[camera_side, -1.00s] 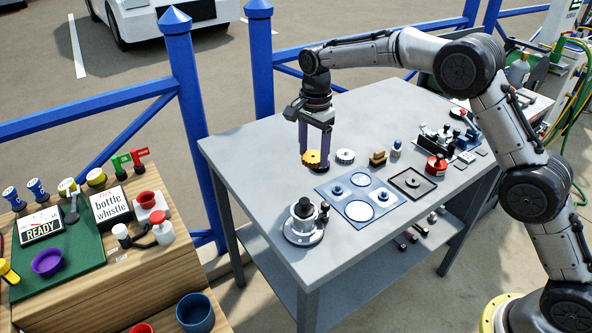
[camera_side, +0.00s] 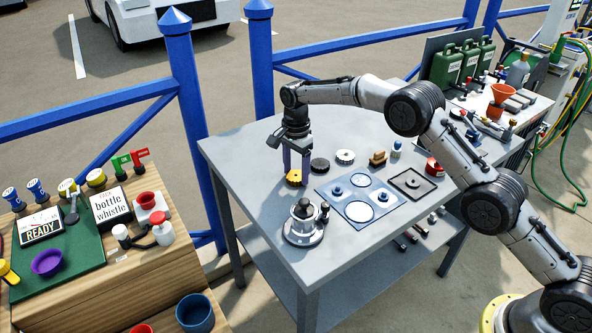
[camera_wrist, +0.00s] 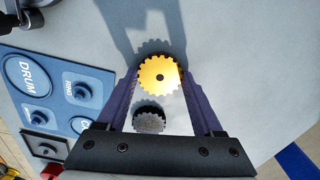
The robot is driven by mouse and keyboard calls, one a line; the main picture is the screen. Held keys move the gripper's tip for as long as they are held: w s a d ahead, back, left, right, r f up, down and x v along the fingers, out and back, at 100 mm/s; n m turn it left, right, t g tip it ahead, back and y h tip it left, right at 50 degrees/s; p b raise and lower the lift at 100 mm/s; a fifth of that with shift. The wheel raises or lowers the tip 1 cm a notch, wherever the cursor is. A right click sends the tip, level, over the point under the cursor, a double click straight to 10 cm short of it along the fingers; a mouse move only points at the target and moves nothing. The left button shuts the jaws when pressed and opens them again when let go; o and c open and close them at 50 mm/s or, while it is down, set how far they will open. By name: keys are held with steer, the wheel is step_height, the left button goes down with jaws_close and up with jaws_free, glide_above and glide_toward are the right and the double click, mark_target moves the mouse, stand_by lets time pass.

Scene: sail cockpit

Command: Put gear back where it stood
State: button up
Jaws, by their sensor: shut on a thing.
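A yellow gear (camera_side: 294,177) is between the purple fingers of my gripper (camera_side: 296,172), close to the tabletop at the left of the grey table. In the wrist view the gear (camera_wrist: 160,76) lies flat between the fingertips of my gripper (camera_wrist: 162,82), its centre hole visible. My gripper is shut on it. A dark gear (camera_side: 320,165) rests on the table just right of it, and also shows in the wrist view (camera_wrist: 149,119). A white gear (camera_side: 345,157) lies further right. Whether the yellow gear touches the table is hard to tell.
A blue board (camera_side: 330,203) with round places and pegs, labelled DRUM and RING in the wrist view (camera_wrist: 38,100), lies in front. A round metal device (camera_side: 304,222) stands at the near left. A dark tray (camera_side: 411,184) lies right. The table's left corner is bare.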

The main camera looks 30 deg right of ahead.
mark_target(296, 175)
steer(key=o, duration=1.5)
steer(key=shift+f, duration=0.1)
step_height(296, 175, up, 12)
steer(key=shift+r, duration=0.15)
steer(key=s+d+r+n+t, duration=0.1)
steer(key=s+d+r+n, duration=0.25)
steer(key=s+r, duration=0.5)
steer(key=s+d+r+n+t, duration=0.2)
steer(key=s+r+n, duration=0.2)
steer(key=s+r, duration=0.5)
steer(key=s+d+f+n+t, duration=0.1)
steer(key=s+f+n, duration=0.1)
steer(key=s, duration=0.7)
steer(key=s+d+f+n, duration=0.1)
steer(key=s+f+n, duration=0.2)
steer(key=s, duration=0.6)
steer(key=s+d+f+n+t, duration=0.1)
steer(key=s+f+n, duration=0.2)
steer(key=s, duration=0.6)
steer(key=shift+d+f+t, duration=0.2)
steer(key=shift+f+t, duration=0.1)
steer(key=shift+f, duration=0.2)
